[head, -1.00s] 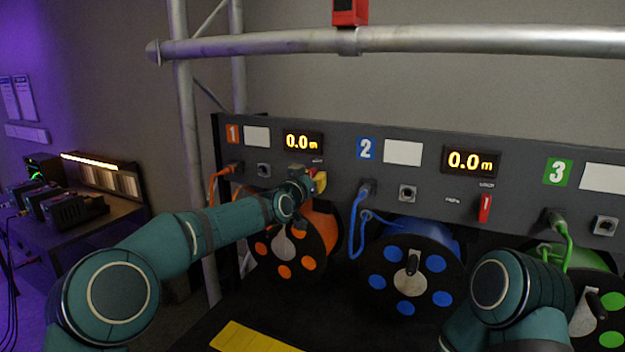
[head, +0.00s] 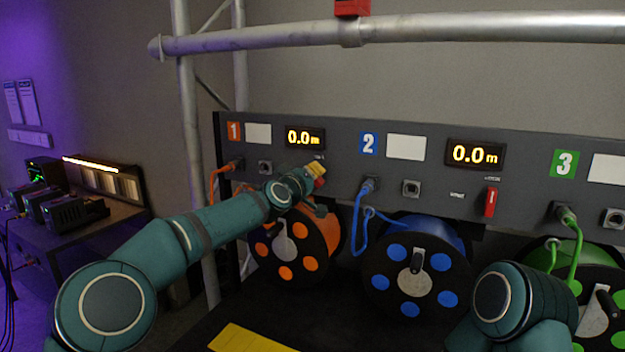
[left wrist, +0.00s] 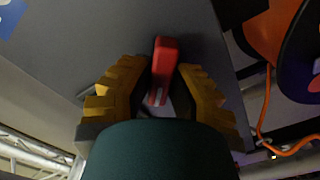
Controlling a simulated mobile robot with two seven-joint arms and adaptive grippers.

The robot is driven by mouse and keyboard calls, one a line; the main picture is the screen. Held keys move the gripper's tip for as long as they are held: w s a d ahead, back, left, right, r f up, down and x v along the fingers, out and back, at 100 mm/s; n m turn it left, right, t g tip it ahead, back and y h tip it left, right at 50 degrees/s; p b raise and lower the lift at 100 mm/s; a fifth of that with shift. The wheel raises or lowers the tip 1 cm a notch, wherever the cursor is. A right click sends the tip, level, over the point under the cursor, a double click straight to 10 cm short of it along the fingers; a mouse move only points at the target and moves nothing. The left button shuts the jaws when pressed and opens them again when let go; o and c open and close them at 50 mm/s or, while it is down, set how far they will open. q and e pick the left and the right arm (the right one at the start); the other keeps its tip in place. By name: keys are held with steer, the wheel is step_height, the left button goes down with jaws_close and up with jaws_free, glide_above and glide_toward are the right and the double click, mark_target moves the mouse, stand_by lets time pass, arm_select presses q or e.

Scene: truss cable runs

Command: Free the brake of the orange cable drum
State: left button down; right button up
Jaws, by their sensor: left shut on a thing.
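The orange cable drum (head: 310,262) hangs under panel section 1, its black front flange marked with orange dots. Part of it shows at the upper right of the left wrist view (left wrist: 272,32). Its red brake lever (left wrist: 163,68) stands out from the grey panel between my left gripper's yellow fingers (left wrist: 165,85). The fingers are shut on the lever. In the head view, my left gripper (head: 317,173) is at the panel just below the first 0.0 m display (head: 304,138), hiding the lever. My right gripper is out of view; only part of that arm shows.
The blue drum (head: 450,240) and green drum (head: 570,262) hang to the right, with their cables plugged into the panel (head: 350,190). Section 2 has its own red lever (head: 490,202). A truss tube (head: 430,40) crosses above. A yellow strip (head: 248,338) lies in front.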

arm_select(q)
steer(key=n, duration=0.4)
steer(key=shift+w+a+f+n+b, duration=0.1)
steer(key=shift+n+b, duration=0.2)
steer(key=shift+b, duration=0.1)
steer(key=shift+f+n, duration=0.1)
steer(key=shift+n, duration=1.8)
steer(key=c, duration=0.9)
jaws_free()
steer(key=shift+f, duration=0.1)
